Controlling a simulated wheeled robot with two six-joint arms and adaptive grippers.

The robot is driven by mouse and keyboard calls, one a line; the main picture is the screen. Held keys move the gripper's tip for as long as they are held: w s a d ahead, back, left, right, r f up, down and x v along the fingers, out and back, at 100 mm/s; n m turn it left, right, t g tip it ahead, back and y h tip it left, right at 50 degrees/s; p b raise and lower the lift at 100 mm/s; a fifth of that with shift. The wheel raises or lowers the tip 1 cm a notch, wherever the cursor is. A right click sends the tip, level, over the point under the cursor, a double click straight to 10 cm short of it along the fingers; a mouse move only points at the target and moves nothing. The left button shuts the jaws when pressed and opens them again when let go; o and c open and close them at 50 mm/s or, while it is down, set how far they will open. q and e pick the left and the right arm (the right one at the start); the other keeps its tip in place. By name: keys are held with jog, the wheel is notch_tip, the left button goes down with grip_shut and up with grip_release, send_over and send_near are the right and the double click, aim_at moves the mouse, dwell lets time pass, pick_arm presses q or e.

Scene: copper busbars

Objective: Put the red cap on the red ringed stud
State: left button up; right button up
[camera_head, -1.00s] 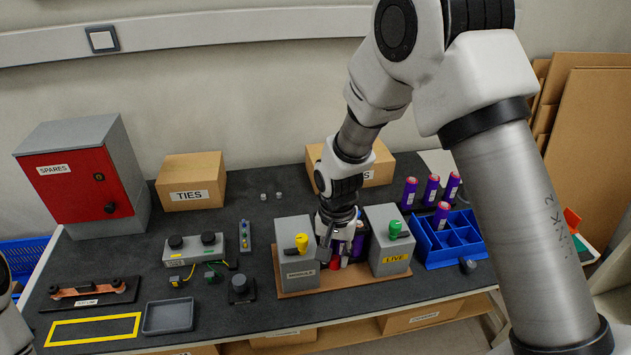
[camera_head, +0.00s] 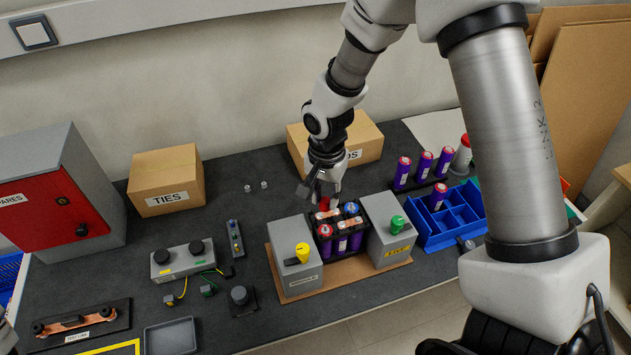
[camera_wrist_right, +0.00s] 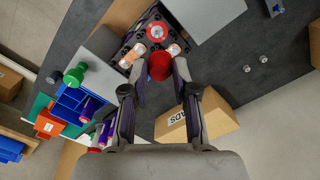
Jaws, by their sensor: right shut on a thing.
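My right gripper (camera_head: 329,193) is shut on the red cap (camera_wrist_right: 160,66), which sits between its fingertips in the right wrist view. In the head view a bit of red shows at the fingertips, above the rear of the battery block. The red ringed stud (camera_wrist_right: 156,31) shows beyond the cap in the right wrist view, apart from it. In the head view, a red-ringed cell top (camera_head: 325,230) is at the block's front left, in front of the gripper. Copper busbars (camera_head: 352,222) lie on the block.
Grey boxes with a yellow knob (camera_head: 302,252) and a green knob (camera_head: 397,223) flank the block. A blue crate (camera_head: 450,215) and several purple cells (camera_head: 424,166) stand to the right. A cardboard box (camera_head: 360,138) is behind the gripper.

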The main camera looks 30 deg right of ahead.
aim_at(325, 226)
jog(key=shift+s+f+b, duration=0.2)
jog(key=shift+f+b, duration=0.1)
jog(key=shift+f, duration=0.15)
jog(key=f+b, duration=0.3)
jog(key=shift+s+a+f, duration=0.1)
jog(key=shift+s+f, duration=0.15)
jog(key=shift+s, duration=0.1)
jog(key=shift+w, duration=0.35)
jog(key=shift+s+r, duration=0.25)
jog(key=shift+s, duration=0.25)
jog(key=shift+w, duration=0.1)
jog(key=shift+w+f, duration=0.2)
jog(key=shift+f, duration=0.05)
jog(key=shift+f+b, duration=1.3)
jog(key=shift+f, duration=0.3)
jog(key=shift+f, duration=0.25)
